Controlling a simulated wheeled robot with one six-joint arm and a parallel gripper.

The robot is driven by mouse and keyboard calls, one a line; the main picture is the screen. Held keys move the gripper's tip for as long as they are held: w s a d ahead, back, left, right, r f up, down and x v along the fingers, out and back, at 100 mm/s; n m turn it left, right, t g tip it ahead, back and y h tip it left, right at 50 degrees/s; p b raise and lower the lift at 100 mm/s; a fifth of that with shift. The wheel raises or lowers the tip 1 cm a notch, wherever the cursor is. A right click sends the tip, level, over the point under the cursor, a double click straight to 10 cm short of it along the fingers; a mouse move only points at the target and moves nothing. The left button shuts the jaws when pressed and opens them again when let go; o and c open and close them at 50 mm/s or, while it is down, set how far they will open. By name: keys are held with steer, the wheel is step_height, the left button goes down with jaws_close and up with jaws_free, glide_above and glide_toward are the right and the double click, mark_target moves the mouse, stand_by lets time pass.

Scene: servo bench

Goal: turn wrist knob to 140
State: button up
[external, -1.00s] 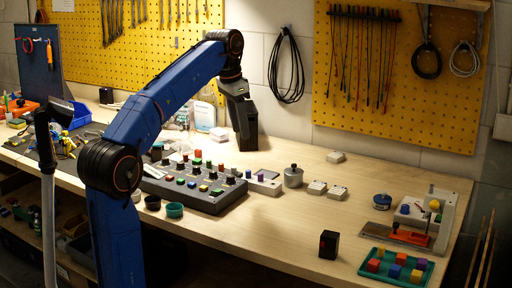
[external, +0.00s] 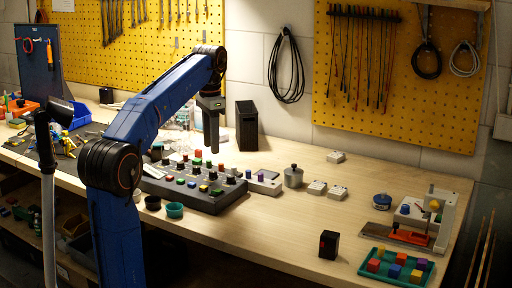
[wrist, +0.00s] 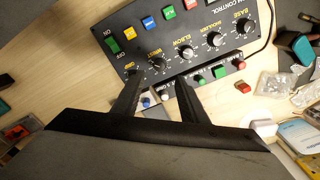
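The dark control panel (wrist: 200,20) fills the top of the wrist view, with a row of knobs labelled base, shoulder, elbow and wrist. The wrist knob (wrist: 158,64) is black with a pale dial around it; its pointer is too small to read. My gripper (wrist: 158,84) is open and empty, its two black fingers apart and pointing toward the wrist knob end of the row. In the external view my gripper (external: 211,150) points down above the back of the panel (external: 208,203), apart from it. The wrist knob cannot be singled out there.
Coloured buttons (wrist: 169,12) sit beyond the knobs, and a strip with red and green blocks (wrist: 220,72) lies along the panel's near side. A tall black box (external: 246,125) stands against the wall. Dark cups (external: 174,210) stand before the panel.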

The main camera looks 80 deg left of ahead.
mark_target(212, 171)
step_height(212, 171, down, 9)
steer(key=shift+r, duration=0.1)
stand_by(0.3)
jaws_close()
